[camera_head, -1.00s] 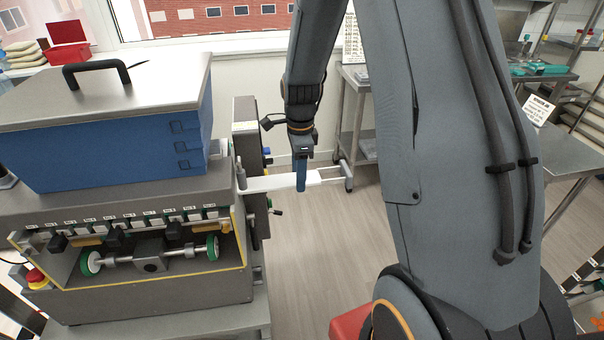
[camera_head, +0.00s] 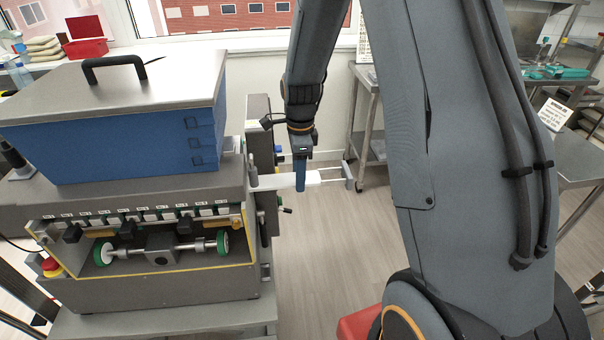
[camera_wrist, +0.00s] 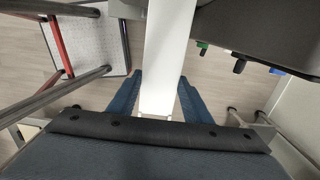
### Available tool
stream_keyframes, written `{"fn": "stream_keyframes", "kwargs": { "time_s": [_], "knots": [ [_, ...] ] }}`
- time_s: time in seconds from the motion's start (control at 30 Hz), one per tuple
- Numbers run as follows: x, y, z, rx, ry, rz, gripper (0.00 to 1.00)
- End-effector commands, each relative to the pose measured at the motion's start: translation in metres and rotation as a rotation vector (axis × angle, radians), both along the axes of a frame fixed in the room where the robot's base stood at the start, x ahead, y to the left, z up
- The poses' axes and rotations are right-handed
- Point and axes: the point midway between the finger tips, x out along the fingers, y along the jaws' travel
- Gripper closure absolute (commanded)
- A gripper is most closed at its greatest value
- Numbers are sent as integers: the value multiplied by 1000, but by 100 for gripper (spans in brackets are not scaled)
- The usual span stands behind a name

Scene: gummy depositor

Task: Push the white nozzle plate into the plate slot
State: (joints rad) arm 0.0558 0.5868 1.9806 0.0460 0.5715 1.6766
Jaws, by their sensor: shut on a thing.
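The white nozzle plate (camera_head: 277,182) sticks out sideways from the right end of the depositor (camera_head: 150,285), beside a grey upright post. A grey handle frame (camera_head: 337,173) is at its outer end. My gripper (camera_head: 300,184) is shut on the plate from above, near that outer end. In the wrist view the plate (camera_wrist: 168,60) runs from between the blue fingers (camera_wrist: 158,97) up toward the grey machine side (camera_wrist: 270,32). The plate slot itself is hidden, and I cannot tell how far in the plate's inner end reaches.
The blue hopper (camera_head: 120,145) with a steel lid stands on top of the depositor. Coloured knobs (camera_head: 279,155) stick out from its right side. A steel trolley (camera_head: 368,120) stands behind my gripper. The floor (camera_head: 320,250) below the plate is clear.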

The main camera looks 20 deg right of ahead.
Motion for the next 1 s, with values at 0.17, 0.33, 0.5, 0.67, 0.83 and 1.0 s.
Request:
{"fn": "stream_keyframes", "kwargs": {
  "time_s": [0.17, 0.33, 0.5, 0.67, 0.83, 1.0],
  "knots": [
    [1, 6, 0, 0, 0, 1, 95],
    [2, 11, 0, 0, 0, 0, 95],
    [3, 16, 0, 0, 0, 1, 95],
    [4, 21, 0, 0, 0, 1, 95],
    [5, 26, 0, 0, 0, 0, 95],
    [7, 32, 0, 0, -1, 0, 95]
  ]
}}
